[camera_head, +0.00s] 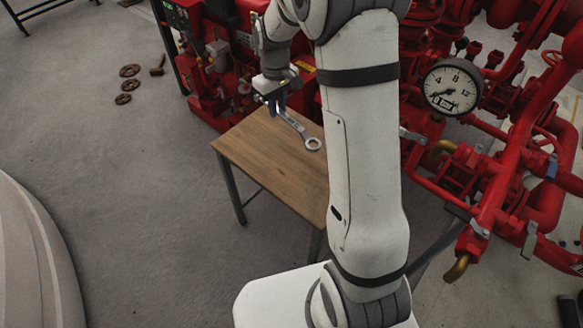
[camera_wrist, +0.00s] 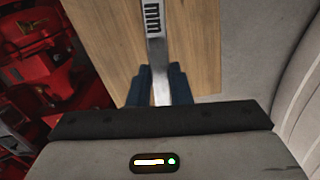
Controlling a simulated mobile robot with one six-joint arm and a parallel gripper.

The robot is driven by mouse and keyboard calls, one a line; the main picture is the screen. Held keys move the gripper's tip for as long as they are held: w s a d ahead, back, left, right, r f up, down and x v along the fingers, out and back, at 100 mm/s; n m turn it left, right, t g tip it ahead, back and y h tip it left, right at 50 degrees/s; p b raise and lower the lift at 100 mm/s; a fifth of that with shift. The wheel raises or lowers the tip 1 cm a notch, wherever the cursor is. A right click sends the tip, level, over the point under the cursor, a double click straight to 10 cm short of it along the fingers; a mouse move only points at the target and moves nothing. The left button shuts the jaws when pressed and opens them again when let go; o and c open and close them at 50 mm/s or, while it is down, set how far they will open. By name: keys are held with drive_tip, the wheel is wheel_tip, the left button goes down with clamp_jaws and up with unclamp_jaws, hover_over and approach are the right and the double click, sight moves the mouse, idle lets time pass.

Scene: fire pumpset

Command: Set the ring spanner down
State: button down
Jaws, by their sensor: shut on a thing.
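The ring spanner (camera_head: 312,144) is a silver-grey tool with a ring at its near end, over the wooden table (camera_head: 258,165). My gripper (camera_head: 275,103) is shut on the spanner's shank near the far end, above the table's back part. In the wrist view, the blue fingers (camera_wrist: 159,84) sit on both sides of the spanner's shank (camera_wrist: 156,50), with the wooden top behind it. The ring is outside the wrist view. I cannot tell whether the spanner touches the table. My arm hides the table's right part in the head view.
Red pump machinery (camera_head: 220,75) stands right behind the table. Red pipework with a pressure gauge (camera_head: 453,87) is on the right. Several rusty round parts (camera_head: 124,99) lie on the floor at the far left. The floor left of the table is clear.

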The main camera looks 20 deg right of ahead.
drive_tip(key=n+b, duration=0.2)
drive_tip(key=b, duration=0.1)
approach(279, 153)
wheel_tip(279, 153, down, 6)
drive_tip(key=shift+r+b, duration=0.15)
drive_tip(key=shift+b, duration=1.05)
drive_tip(key=shift+f, duration=0.2)
drive_tip(key=c, duration=1.3)
unclamp_jaws()
